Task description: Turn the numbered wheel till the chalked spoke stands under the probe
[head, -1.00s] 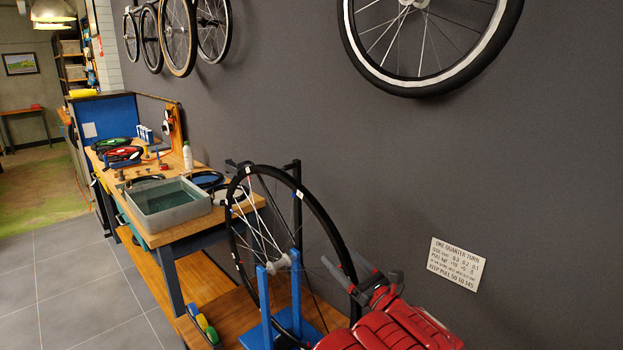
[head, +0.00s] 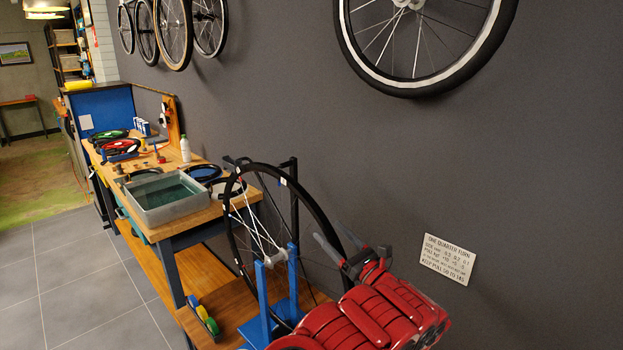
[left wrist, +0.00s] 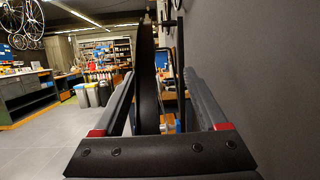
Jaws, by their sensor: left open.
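The large black-tyred wheel (head: 312,204) stands upright in a blue stand (head: 263,300). Small white marks sit on its rim, too small to read. Several spokes (head: 246,212) at the upper left look white; I cannot tell which one is chalked. A black post (head: 294,215) rises behind the wheel, with a dark arm near its top; I cannot make out the probe tip. My left gripper (head: 326,232) is open at the wheel's right side. In the left wrist view the tyre (left wrist: 147,90) stands edge-on between its spread fingers (left wrist: 159,75). My right gripper is not in view.
A wall sign (head: 448,258) headed "one quarter turn" hangs at the right. A workbench (head: 170,236) with a grey water tub (head: 165,212) stands left of the wheel. Grey floor (head: 80,280) is clear at left.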

